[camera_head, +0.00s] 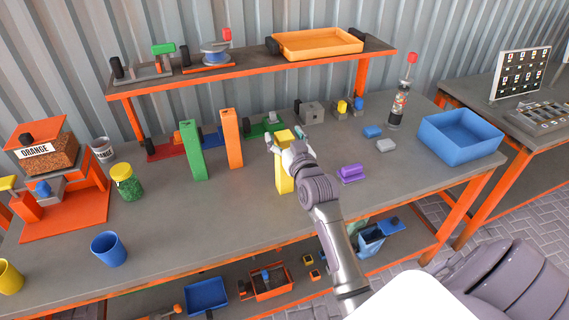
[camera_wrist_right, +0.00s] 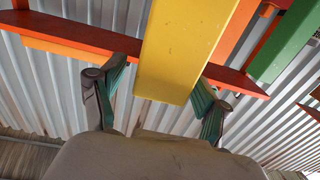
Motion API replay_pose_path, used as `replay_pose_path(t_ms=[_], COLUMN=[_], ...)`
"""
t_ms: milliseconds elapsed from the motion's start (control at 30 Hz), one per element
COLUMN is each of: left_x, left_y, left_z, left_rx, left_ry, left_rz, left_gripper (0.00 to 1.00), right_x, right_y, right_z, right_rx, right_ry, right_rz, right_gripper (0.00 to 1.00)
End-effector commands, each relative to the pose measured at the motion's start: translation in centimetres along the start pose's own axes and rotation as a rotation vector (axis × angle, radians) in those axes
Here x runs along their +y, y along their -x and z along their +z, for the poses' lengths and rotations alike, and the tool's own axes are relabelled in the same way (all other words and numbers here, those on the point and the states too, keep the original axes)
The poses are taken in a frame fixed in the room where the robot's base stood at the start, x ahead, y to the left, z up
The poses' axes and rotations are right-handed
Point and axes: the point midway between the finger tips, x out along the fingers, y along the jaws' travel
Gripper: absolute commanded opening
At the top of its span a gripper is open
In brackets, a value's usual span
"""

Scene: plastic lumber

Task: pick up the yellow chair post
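The yellow chair post (camera_head: 283,178) stands upright on the workbench, right of the orange post. My right gripper (camera_head: 287,138) is at its upper end, with one finger on each side. In the right wrist view the yellow post (camera_wrist_right: 190,45) comes between the two fingers (camera_wrist_right: 162,78). A narrow gap shows between the left finger and the post, while the right finger looks close to or against it. The fingers are spread, and no firm hold shows. My left gripper is in neither view.
An orange post (camera_head: 232,138) and a green post (camera_head: 193,150) stand to the left. A purple block (camera_head: 352,173) lies just right of the arm. A raised shelf (camera_head: 240,72) runs behind. A blue bin (camera_head: 460,137) stands at right.

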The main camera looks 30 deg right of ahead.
Motion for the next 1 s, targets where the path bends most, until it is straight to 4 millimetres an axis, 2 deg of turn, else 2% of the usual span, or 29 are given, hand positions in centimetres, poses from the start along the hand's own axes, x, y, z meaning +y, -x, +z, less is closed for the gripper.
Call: replay_pose_path(t_ms=[33,400,433,833,1000], left_x=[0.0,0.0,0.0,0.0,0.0], left_y=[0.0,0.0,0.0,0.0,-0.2], left_z=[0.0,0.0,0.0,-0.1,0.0], left_rx=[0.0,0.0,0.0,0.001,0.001], left_ry=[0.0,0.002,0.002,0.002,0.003], left_rz=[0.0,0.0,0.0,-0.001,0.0], left_gripper=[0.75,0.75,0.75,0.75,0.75], right_x=[0.0,0.0,0.0,0.0,0.0], right_y=[0.0,0.0,0.0,0.0,0.0], right_z=[0.0,0.0,0.0,-0.2,-1.1], right_rx=[0.0,-0.001,-0.001,0.003,0.006], right_ry=[0.0,0.0,0.0,0.0,0.0], right_rz=[0.0,0.0,0.0,0.0,0.0], right_gripper=[0.64,0.03,0.0,0.0,0.0])
